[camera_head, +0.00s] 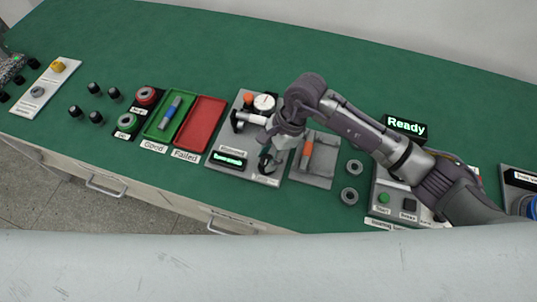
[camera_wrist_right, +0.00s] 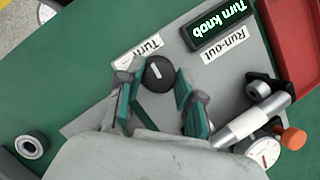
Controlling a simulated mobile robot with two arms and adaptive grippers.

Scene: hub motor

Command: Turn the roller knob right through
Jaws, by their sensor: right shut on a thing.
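The roller knob (camera_wrist_right: 158,73) is a dark round knob with a pale line on its top, on the grey run-out station (camera_wrist_right: 235,85). In the head view my right gripper (camera_head: 272,155) reaches down over the station's front, and the knob is mostly hidden there. The station display (camera_wrist_right: 218,25) reads "Turn knob". My left gripper is not in view.
On the station stand a dial gauge (camera_head: 264,102) and a silver cylinder (camera_wrist_right: 238,128). Green (camera_head: 154,135) and red (camera_head: 183,152) trays lie to the left. A grey fixture (camera_head: 318,181) with an orange part, dark rings (camera_head: 350,195) and a "Ready" display (camera_head: 405,126) lie right.

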